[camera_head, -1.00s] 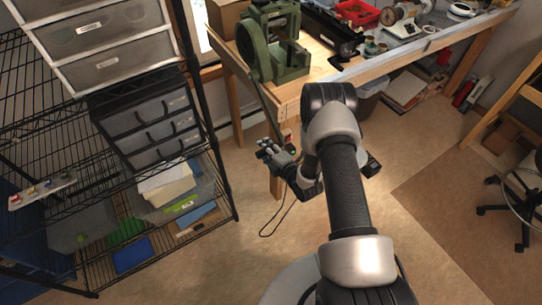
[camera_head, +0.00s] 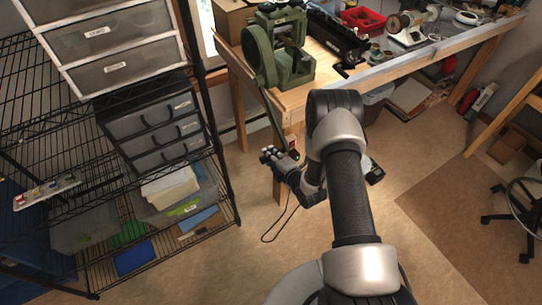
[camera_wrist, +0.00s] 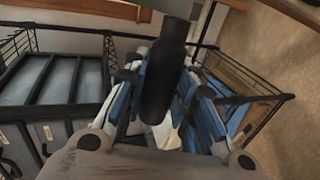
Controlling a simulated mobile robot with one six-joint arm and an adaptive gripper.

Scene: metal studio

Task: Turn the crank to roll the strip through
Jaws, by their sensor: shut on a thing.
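The green rolling mill (camera_head: 255,62) stands at the near left end of the wooden bench. Its dark crank arm (camera_head: 272,112) hangs down past the bench edge on the left. My gripper (camera_head: 274,158) is at the crank's lower end, below the bench top. In the wrist view, the black cylindrical crank handle (camera_wrist: 164,82) stands between the fingers of my gripper (camera_wrist: 164,112), which is shut on it. In the head view the handle is mostly hidden by the fingers. I cannot make out the strip in either view.
A black wire shelf (camera_head: 225,190) with drawers and bins stands to the left of my gripper. A wooden bench leg (camera_head: 281,186) is close beside it. My arm covers part of the bench front. Open floor (camera_head: 400,250) lies to the right.

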